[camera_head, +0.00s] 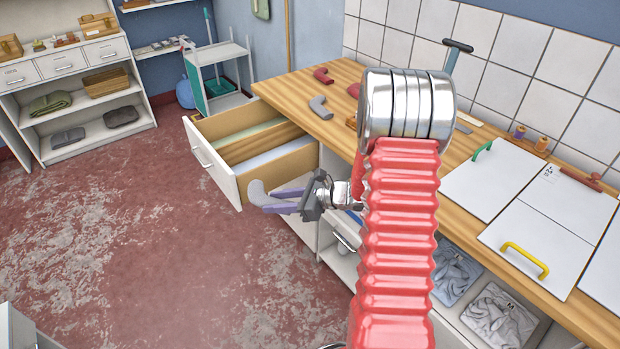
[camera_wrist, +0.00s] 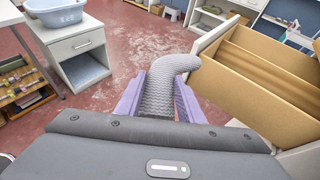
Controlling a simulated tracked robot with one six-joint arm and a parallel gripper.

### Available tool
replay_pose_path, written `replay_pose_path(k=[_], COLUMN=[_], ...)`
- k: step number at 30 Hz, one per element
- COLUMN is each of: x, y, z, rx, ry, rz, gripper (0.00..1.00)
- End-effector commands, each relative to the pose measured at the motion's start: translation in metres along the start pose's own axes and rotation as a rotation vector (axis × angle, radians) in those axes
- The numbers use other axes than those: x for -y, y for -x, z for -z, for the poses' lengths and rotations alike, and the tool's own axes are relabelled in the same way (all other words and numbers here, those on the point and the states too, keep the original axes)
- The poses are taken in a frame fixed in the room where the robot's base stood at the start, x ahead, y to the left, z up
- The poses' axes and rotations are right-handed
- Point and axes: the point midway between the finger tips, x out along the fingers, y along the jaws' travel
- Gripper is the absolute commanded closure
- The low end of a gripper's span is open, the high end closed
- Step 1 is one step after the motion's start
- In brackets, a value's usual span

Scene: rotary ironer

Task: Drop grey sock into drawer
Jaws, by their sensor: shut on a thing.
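A grey knitted sock (camera_wrist: 160,88) is held between the purple fingers of my gripper (camera_wrist: 158,100) in the wrist view. In the head view the sock (camera_head: 257,191) points left from the gripper (camera_head: 285,201), just in front of the open drawer's near side. The drawer (camera_head: 231,192) is pulled out from under the wooden worktop, with a white front and wooden dividers. It also shows at the right of the wrist view (camera_wrist: 228,92). The sock's toe appears close to the drawer's front corner; I cannot tell whether they touch. Another grey sock (camera_head: 320,107) lies on the worktop.
The wooden worktop (camera_head: 290,88) carries red socks (camera_head: 323,75) and white boards (camera_head: 492,175) with coloured handles. Below it are open shelves with folded grey cloth (camera_head: 498,315). A white trolley (camera_head: 220,80) stands behind the drawer. The red floor to the left is clear.

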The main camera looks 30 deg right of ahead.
Motion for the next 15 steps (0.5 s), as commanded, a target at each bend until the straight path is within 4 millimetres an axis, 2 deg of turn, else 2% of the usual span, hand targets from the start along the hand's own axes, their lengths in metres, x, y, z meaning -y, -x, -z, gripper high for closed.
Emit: replay_pose_path(k=[1,3,9,12,15], x=[-0.018,-0.04,-0.093,-0.106,-0.111], y=[-0.015,-0.032,-0.068,-0.076,-0.078], z=[0.001,0.002,0.006,0.007,0.008], rx=[0.001,0.003,0.004,0.005,0.005], ry=[0.011,0.029,0.074,0.085,0.088], rz=[-0.036,-0.081,-0.18,-0.203,-0.21], gripper=[0.86,0.86,0.86,0.86,0.86])
